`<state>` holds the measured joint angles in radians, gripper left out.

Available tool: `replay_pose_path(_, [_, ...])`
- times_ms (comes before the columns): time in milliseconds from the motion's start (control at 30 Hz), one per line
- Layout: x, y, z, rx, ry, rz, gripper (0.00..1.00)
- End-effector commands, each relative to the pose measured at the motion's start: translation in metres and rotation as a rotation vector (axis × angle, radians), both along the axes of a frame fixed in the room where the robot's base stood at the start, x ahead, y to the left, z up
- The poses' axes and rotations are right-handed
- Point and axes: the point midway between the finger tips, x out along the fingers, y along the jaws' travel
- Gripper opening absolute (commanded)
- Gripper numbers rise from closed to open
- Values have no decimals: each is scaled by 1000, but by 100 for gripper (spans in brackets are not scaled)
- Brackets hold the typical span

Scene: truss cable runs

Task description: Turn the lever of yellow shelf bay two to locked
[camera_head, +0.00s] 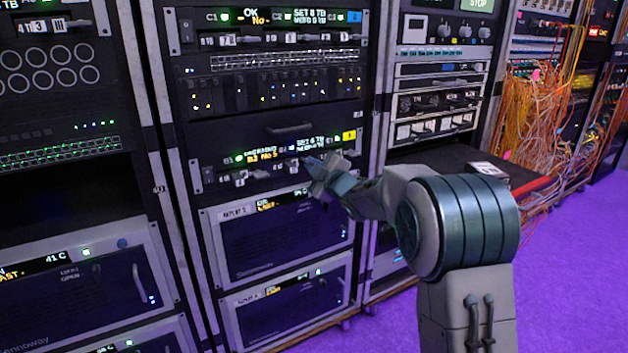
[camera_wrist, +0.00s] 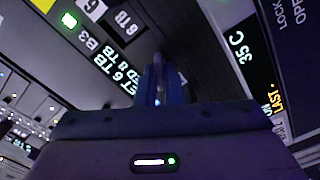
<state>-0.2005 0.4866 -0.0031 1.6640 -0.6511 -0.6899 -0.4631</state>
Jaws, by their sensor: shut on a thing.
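The yellow shelf (camera_head: 222,172) is a dark rack unit in the middle rack, with a yellow tag (camera_head: 349,135) at its right end. Small displays and a row of small pale levers run along its front. My gripper (camera_head: 318,168) is at the right part of this row, its fingers against the front. In the wrist view my gripper's fingers (camera_wrist: 161,82) are shut together on a lever, which they mostly hide. A label reading B3 (camera_wrist: 88,41) and set-value text show near them. I cannot tell the held lever's bay or angle.
Above is a similar shelf with a blue tag (camera_head: 354,17). Below are dark panels with small displays (camera_head: 280,238). To the right, a dark tray (camera_head: 450,160) with a red edge juts out, and orange cables (camera_head: 535,130) hang. Purple floor (camera_head: 570,270) is clear at right.

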Motion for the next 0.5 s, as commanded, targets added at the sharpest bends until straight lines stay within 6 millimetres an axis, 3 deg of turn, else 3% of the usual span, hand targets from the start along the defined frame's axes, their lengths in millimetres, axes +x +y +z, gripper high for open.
replay_pose_path(500, [-1,1,-5,-357,-243,2,0])
